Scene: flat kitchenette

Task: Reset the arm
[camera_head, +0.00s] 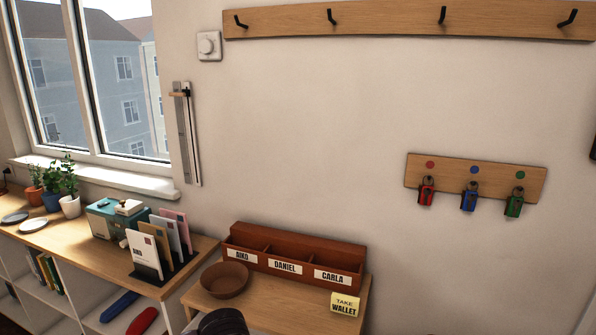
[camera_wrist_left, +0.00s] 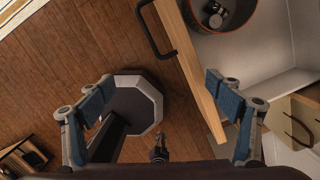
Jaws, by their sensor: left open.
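My left gripper (camera_wrist_left: 158,83) shows in the left wrist view. Its two blue-padded fingers are spread wide, with nothing held between them. It is above the wooden floor, beside a wooden front panel with a black handle (camera_wrist_left: 157,38). My right gripper is in neither view. In the head view, no gripper fingers show. A dark rounded shape stands at the bottom edge in front of the small table, and I cannot tell what it is.
A small table holds a brown bowl (camera_head: 225,280) and a labelled wooden organizer (camera_head: 293,257). A shelf unit (camera_head: 178,275) with plants and letters stands left. Keys hang on a wall board (camera_head: 475,178). Behind the handled panel is a white interior with a round container (camera_wrist_left: 222,22).

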